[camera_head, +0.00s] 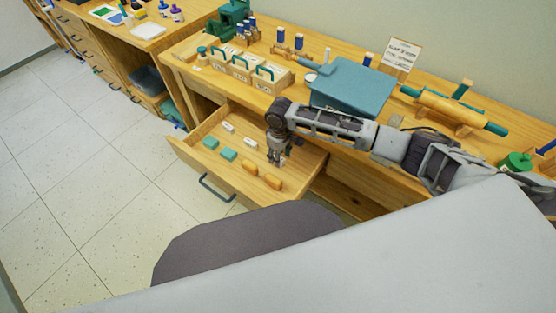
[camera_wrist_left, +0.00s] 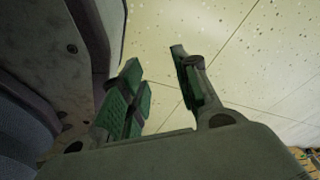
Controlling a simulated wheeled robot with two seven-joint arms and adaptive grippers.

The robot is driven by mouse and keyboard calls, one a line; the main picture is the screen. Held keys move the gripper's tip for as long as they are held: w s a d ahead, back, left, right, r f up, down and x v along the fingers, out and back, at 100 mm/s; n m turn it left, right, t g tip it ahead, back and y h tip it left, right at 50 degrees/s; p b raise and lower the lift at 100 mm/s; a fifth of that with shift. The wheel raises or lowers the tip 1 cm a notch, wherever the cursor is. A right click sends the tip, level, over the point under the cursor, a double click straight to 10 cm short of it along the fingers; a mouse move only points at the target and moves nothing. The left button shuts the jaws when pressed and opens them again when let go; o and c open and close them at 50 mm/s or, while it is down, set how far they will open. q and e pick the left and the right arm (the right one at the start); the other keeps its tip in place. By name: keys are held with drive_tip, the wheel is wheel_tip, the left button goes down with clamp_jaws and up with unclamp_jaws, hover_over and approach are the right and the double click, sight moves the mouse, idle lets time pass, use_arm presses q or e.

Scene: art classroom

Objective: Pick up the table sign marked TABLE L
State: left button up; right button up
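I cannot make out a sign marked TABLE L. A small upright card (camera_head: 403,54) with unreadable text stands at the back of the wooden workbench. Two small white pieces (camera_head: 228,127) lie in the open drawer (camera_head: 188,156); any marking on them is too small to read. My right gripper (camera_head: 274,160) points down into the drawer, right of these pieces; whether its fingers are apart or hold something is too small to tell. My left gripper (camera_wrist_left: 156,66) shows only in the left wrist view, open and empty above the floor.
Teal blocks (camera_head: 228,154) and yellow rounded pieces (camera_head: 272,183) also lie in the drawer. The tiled floor (camera_head: 90,170) at left is clear.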

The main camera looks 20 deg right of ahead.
wheel_tip(320, 180, down, 2)
drive_tip(key=shift+f, duration=0.1)
drive_tip(key=c, duration=0.8)
drive_tip(key=shift+c, duration=0.2)
use_arm(q)
drive_tip(key=shift+w+d+r, duration=0.15)
drive_tip(key=shift+w+r, duration=0.05)
drive_tip(key=shift+w, duration=0.35)
drive_tip(key=shift+w+d+r, duration=0.1)
drive_tip(key=shift+w+r, duration=0.1)
drive_tip(key=shift+w, duration=0.35)
